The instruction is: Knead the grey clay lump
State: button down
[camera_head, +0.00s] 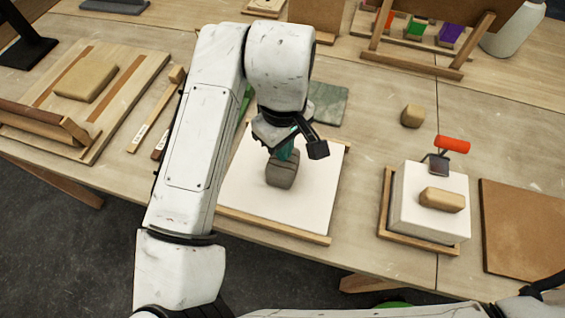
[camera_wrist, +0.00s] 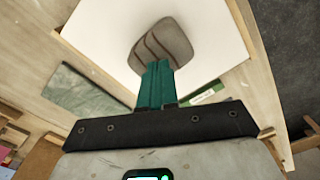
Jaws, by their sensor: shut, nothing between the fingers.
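The grey clay lump (camera_head: 281,172) sits on a white board (camera_head: 240,185) with wooden strips along its edges. In the wrist view the lump (camera_wrist: 163,48) shows a rounded shape with dark curved grooves across its top. My gripper (camera_head: 287,152) is above the lump and points down at it. Its teal fingers (camera_wrist: 156,68) are shut together with nothing between them. The fingertips overlap the lump's near edge in the wrist view; I cannot tell whether they touch it.
A tan clay cube (camera_head: 412,116) and a green slab (camera_head: 328,104) lie behind. A wooden board (camera_head: 135,75) is at left.

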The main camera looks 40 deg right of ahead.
jog(key=shift+f+b, duration=0.5)
jog(key=shift+f, duration=0.35)
jog(key=shift+r+p, duration=1.15)
jog(key=shift+f+b, duration=0.75)
jog(key=shift+f, duration=0.45)
jog(key=shift+r, duration=0.1)
jog(key=shift+r+p, duration=1.05)
jog(key=shift+p, duration=0.05)
jog(key=shift+f, duration=0.3)
jog(key=shift+f+b, duration=0.35)
jog(key=shift+b, duration=0.1)
